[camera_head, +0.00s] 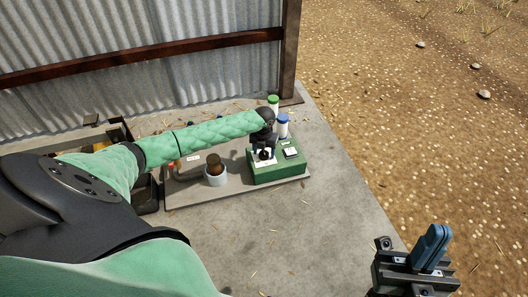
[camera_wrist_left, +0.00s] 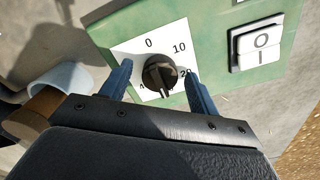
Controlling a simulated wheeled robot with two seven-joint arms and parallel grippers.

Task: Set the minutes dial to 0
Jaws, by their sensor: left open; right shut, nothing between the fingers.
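A green box (camera_head: 281,173) stands on a grey board at the head view's centre. In the left wrist view, its white dial plate (camera_wrist_left: 133,50) shows 0 at the top, 10 and 20 to the right, and a partly hidden number at lower left. The black minutes dial (camera_wrist_left: 158,72) sits in the middle; its pointer direction is hard to tell. My left gripper (camera_wrist_left: 162,84) is open, one blue finger on each side of the dial, with small gaps visible. In the head view my left gripper (camera_head: 264,150) hides most of the dial. My right gripper (camera_head: 430,248) is shut and empty at lower right.
A white rocker switch marked O and I (camera_wrist_left: 257,46) is right of the dial. A pale cup with a brown top (camera_head: 215,175) stands left of the box. Bottles with green (camera_head: 273,100) and blue (camera_head: 283,120) caps stand behind it. A corrugated wall (camera_head: 150,45) closes the back.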

